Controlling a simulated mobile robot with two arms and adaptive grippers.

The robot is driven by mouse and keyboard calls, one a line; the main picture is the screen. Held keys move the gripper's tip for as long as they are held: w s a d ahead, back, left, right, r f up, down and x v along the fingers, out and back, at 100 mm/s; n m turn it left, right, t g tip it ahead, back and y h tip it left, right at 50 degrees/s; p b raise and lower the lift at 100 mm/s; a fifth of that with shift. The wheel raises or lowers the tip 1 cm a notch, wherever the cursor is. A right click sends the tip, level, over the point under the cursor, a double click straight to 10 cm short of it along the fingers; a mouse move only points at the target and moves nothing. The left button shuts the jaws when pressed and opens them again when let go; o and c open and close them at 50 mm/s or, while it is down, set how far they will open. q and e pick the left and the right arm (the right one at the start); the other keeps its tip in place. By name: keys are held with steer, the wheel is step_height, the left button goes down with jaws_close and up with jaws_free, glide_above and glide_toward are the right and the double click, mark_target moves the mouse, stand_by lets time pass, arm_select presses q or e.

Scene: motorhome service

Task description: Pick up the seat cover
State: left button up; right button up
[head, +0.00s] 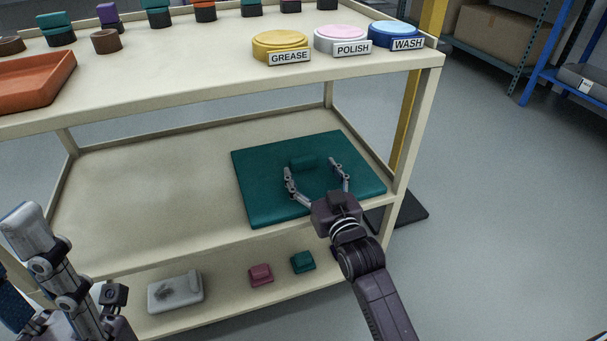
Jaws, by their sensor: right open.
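The seat cover, a flat teal pad (262,200), lies on the middle shelf of a cream cart, near its right end. A small teal block (303,162) stands up from its top like a grip. My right gripper (311,167) is open over the pad, with its fingers pointing toward the block. One fingertip appears on either side of the block's near edge; I cannot tell whether they touch it. My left gripper (65,280) is partly in view at the lower left, away from the pad, and its opening is unclear.
The cart's top (190,75) carries an orange tray (35,84) and round GREASE (280,44), POLISH (342,38) and WASH (396,34) pads. The bottom shelf holds a grey item (175,294), a pink block (261,275) and a teal block (303,262). The middle shelf's left is clear.

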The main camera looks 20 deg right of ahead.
mark_target(305, 161)
steer(key=shift+w+a+b, duration=0.1)
steer(key=shift+w+b, duration=0.35)
steer(key=shift+w, duration=1.1)
steer(key=c, duration=1.3)
steer(key=shift+c, duration=0.6)
steer(key=shift+r, duration=0.2)
